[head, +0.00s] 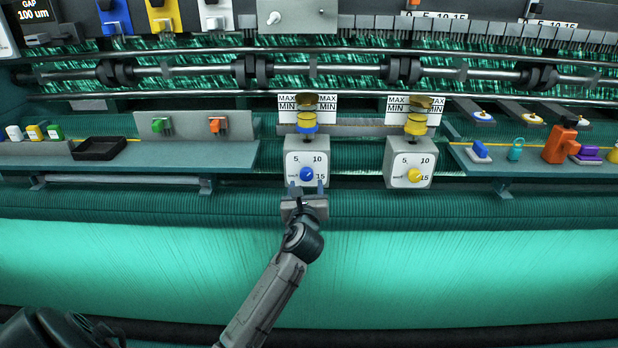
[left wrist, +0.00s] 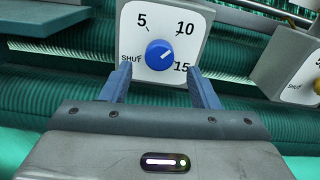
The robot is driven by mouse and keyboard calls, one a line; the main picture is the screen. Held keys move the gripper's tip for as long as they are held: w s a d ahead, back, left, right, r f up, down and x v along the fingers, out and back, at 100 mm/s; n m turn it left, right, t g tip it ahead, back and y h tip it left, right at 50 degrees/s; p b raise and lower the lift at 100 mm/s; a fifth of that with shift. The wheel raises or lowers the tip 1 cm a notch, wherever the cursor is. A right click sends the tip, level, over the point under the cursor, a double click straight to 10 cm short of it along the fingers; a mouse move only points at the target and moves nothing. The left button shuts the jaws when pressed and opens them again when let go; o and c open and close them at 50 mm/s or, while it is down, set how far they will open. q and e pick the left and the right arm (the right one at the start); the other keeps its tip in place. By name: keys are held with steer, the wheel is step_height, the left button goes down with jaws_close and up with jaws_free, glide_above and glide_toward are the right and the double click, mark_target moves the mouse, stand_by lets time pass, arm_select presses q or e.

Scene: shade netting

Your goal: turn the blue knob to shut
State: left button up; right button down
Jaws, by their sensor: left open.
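The blue knob (head: 306,174) is on the white dial plate of a grey box in the middle of the head view. The plate is marked 5, 10, 15 and SHUT. In the left wrist view, the white mark on the blue knob (left wrist: 160,54) points up and right, between 10 and 15. My left gripper (head: 307,187) is just below and in front of the knob. In the left wrist view, the two fingers of my left gripper (left wrist: 158,73) are apart, one low on each side of the knob, with nothing between them. My right gripper is not in view.
A similar box with a yellow knob (head: 414,175) stands to the right. Left is a grey shelf (head: 215,155) with a black tray (head: 99,148). Right is another shelf with a blue clip (head: 480,150) and an orange tool (head: 560,143). Green netting spreads below.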

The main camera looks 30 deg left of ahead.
mark_target(306, 177)
arm_select(q)
steer(key=x, duration=0.2)
steer(key=shift+w+a+r, duration=0.1)
steer(key=shift+w+a, duration=0.15)
steer(key=shift+w, duration=0.05)
steer(key=shift+w+a, duration=0.35)
steer(key=shift+w, duration=0.2)
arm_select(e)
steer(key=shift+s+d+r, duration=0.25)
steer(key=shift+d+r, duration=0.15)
arm_select(q)
steer(key=c, duration=1)
steer(key=shift+o, duration=0.2)
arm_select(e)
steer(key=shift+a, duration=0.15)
